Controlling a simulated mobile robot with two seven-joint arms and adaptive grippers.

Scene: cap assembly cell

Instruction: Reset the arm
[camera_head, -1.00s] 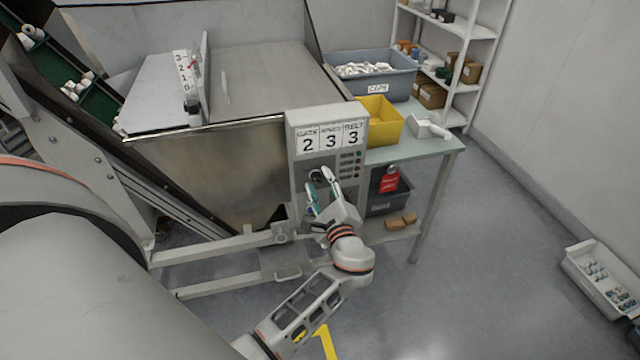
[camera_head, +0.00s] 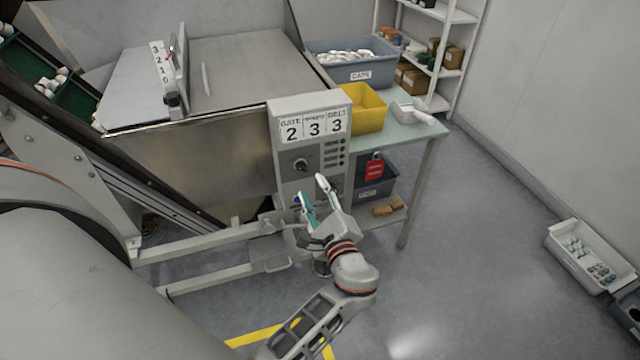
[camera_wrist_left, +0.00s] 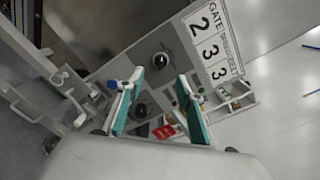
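My left gripper (camera_head: 313,191) is open and empty, just in front of the lower part of the grey control box (camera_head: 308,150). The box has a dark knob (camera_head: 300,165) and a sign reading 2, 3, 3 under "GATE", a middle word too small to read, and "BELT". In the left wrist view, my open fingers (camera_wrist_left: 158,80) point at the box face, with nothing between them. A dark knob (camera_wrist_left: 161,61) shows beyond the fingertips, apart from them. My right gripper is not in view.
A green table (camera_head: 415,131) holds a grey "CAPS" bin (camera_head: 360,73), a yellow bin (camera_head: 365,112) and a white scoop (camera_head: 410,112). A red tag (camera_head: 374,168) hangs by a dark bin below. A metal hopper (camera_head: 210,160) stands left. Floor at right is clear up to a white tray (camera_head: 570,262).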

